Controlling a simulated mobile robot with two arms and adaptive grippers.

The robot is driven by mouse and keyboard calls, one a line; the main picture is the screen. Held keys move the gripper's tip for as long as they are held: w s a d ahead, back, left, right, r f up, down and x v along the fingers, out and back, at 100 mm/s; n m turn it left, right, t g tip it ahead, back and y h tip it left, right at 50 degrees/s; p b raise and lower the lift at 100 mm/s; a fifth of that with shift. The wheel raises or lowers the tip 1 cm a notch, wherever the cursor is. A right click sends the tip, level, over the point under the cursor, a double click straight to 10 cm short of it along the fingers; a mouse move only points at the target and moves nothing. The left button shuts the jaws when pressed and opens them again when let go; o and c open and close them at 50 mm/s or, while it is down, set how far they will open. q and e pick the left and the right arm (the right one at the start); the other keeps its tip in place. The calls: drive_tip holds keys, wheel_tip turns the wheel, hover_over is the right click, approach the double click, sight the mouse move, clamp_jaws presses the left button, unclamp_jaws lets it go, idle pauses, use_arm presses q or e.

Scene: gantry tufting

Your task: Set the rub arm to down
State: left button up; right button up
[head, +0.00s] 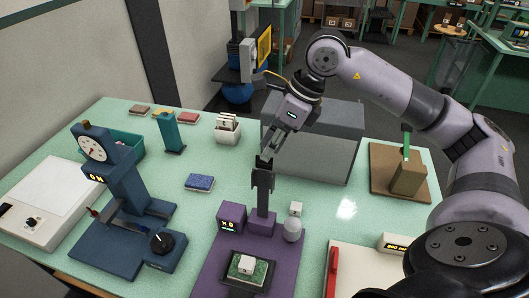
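A purple device (208,270) stands at the front middle of the table. It has a display box (232,217) reading "x0". A dark upright arm (263,190) rises from its purple post; I take this to be the rub arm, and it points up. My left gripper is not in view.
A blue gauge stand (122,185) and a white flat device (45,205) are at the left. A grey box (335,140) stands just behind my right gripper. A brown stand (385,165) is at the right. A blue pad (199,182) lies in the middle, with clear table around it.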

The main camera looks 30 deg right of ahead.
drive_tip(key=shift+p+x, duration=0.35)
drive_tip(key=shift+x, duration=1.55)
drive_tip(key=shift+c, duration=0.4)
clamp_jaws()
